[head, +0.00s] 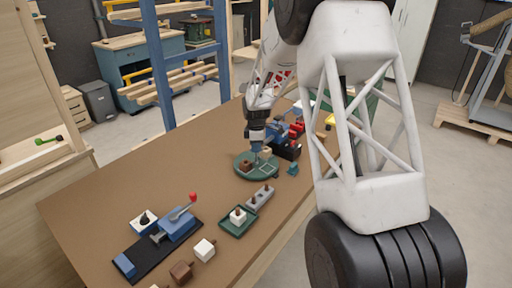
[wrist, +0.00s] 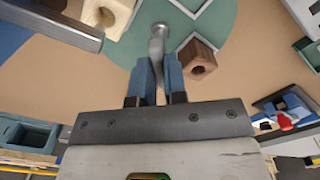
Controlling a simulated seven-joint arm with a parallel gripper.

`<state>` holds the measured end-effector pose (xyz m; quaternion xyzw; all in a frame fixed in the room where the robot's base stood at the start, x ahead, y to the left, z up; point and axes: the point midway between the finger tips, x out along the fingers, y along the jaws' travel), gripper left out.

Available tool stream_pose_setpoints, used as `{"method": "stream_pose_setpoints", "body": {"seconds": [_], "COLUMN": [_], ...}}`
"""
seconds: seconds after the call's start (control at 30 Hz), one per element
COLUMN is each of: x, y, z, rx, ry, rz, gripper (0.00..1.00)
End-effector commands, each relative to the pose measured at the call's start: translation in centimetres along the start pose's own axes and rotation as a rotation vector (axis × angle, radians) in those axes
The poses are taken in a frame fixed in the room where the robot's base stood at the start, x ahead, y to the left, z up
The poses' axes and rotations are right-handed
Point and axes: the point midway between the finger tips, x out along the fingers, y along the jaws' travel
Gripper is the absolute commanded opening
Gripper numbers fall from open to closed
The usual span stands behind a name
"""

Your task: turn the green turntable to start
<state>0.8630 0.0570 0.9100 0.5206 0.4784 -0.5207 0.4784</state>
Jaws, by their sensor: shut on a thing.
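The green turntable (head: 243,176) lies on the brown table in the head view, and part of its green disc (wrist: 235,22) shows in the wrist view. White square outlines mark its top. A dark brown block with a hole (wrist: 197,59) sits on it, as does a pale wooden block (head: 266,152). My gripper (wrist: 157,62) reaches down over the disc with its blue fingers shut on an upright grey metal peg (wrist: 158,38). In the head view my gripper (head: 257,149) is at the turntable, where the peg's foot is hard to see.
Close right of the turntable stand a teal block (head: 292,169) and a black and red fixture (head: 287,150). Nearer are a grey holder (head: 260,196), a green tray (head: 237,230) with a white block, and a blue lever device (head: 176,224). The table's left part is clear.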

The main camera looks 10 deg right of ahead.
Motion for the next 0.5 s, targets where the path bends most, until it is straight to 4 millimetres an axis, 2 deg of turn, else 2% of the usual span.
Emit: {"method": "stream_pose_setpoints", "body": {"seconds": [0.5], "x": [-0.08], "y": [0.01], "z": [0.02], "rx": [0.220], "ry": [0.000], "rz": [0.001], "gripper": [0.00]}}
